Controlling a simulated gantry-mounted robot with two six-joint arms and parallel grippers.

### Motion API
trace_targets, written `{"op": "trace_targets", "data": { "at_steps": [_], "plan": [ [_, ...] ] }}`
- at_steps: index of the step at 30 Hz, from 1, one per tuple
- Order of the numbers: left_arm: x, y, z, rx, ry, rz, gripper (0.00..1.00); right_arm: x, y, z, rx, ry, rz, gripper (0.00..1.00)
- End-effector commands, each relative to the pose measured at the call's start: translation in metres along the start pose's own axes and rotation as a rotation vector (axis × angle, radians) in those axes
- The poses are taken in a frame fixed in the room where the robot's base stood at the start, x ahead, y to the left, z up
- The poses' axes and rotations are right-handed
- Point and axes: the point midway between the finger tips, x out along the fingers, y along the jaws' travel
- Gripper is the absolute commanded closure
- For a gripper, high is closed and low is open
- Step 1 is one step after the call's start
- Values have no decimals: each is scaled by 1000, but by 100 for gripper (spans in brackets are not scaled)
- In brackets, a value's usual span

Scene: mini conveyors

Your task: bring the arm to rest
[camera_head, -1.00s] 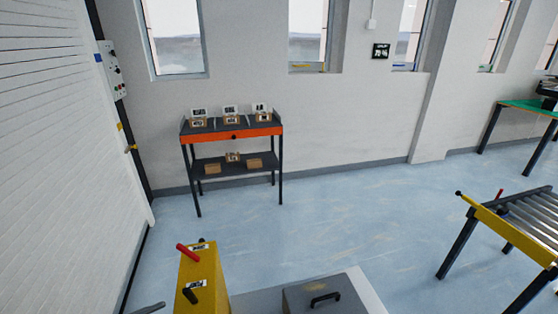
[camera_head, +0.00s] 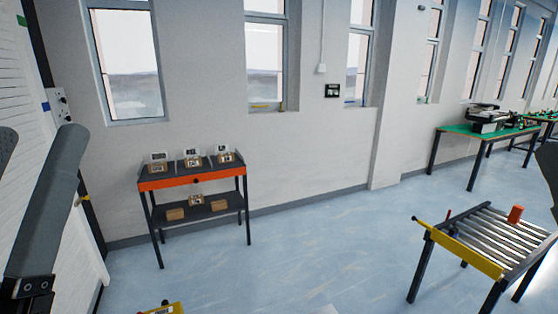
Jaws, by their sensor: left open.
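My left gripper (camera_head: 38,142) stands large and close at the left edge of the head view. Its two grey fingers point up and are apart, with nothing between them. One finger is cut off by the picture's edge. A dark shape (camera_head: 549,172) at the right edge looks like part of my right gripper. Too little of it shows to tell its jaws.
A shelf table (camera_head: 208,178) with an orange front holds several small boxes by the wall. A roller conveyor (camera_head: 490,240) at right carries an orange-red object (camera_head: 515,214). A green-topped table (camera_head: 478,132) stands behind. The blue floor between is clear.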

Motion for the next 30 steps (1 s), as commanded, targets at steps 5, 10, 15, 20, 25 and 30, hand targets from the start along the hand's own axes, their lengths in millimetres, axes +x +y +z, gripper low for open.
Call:
{"op": "trace_targets", "data": {
  "at_steps": [5, 10, 15, 20, 25, 30],
  "plan": [
    [39, 22, -49, -21, -24, 60, 25, 47, 0, -44, 0, 1, 0, 50],
    [87, 23, -92, -21, -24, 58, 25, 94, 0, -87, 0, 1, 0, 50],
    [149, 25, -146, -21, -24, 57, 25, 155, 1, -143, 0, 0, 0, 50],
    [209, 26, -198, -20, -24, 56, 25, 213, 1, -196, 0, 0, 0, 50],
    [260, 28, -242, -21, -25, 56, 25, 263, 1, -243, 0, 0, 0, 50],
    [280, 28, -260, -20, -25, 56, 25, 283, 1, -261, 0, 0, 0, 50]
  ]
}}
